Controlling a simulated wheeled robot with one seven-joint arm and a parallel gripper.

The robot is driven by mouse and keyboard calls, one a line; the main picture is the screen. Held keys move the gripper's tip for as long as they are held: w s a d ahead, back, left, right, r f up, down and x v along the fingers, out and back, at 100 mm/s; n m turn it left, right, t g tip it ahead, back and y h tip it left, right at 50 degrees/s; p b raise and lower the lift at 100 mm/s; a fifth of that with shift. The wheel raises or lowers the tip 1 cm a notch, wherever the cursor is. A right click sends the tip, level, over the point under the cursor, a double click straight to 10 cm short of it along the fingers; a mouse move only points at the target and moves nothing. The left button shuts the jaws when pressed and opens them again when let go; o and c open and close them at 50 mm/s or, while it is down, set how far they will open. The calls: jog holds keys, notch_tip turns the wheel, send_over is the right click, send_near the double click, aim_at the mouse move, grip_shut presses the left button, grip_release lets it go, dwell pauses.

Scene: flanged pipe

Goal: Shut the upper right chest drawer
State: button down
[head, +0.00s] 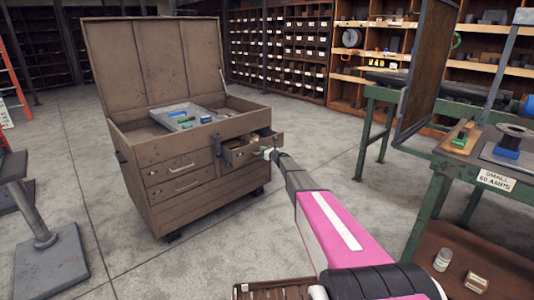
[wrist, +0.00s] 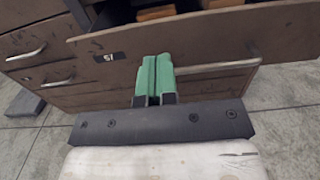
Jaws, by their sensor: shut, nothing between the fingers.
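The brown chest (head: 180,200) stands on the floor left of centre in the head view, with its lid raised. Its upper right drawer (head: 262,146) is pulled out, and some contents show inside. In the wrist view the drawer front (wrist: 205,50) spans the upper part, with a metal handle (wrist: 215,68) and a dark label. My gripper (wrist: 153,62) has green fingers shut together and empty, in front of the drawer front beside the handle. In the head view my gripper (head: 270,153) is at the drawer's front; whether it touches cannot be told.
A tray (head: 185,117) with small items sits in the chest's open top. A green workbench (head: 440,165) with tools stands to the right. A grey metal stand (head: 45,240) is at the left. Shelves line the back. Floor around the chest is mostly clear.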

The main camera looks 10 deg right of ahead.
aim_at(252, 144)
jog(key=x, duration=0.8)
jog(key=shift+w+a, duration=0.15)
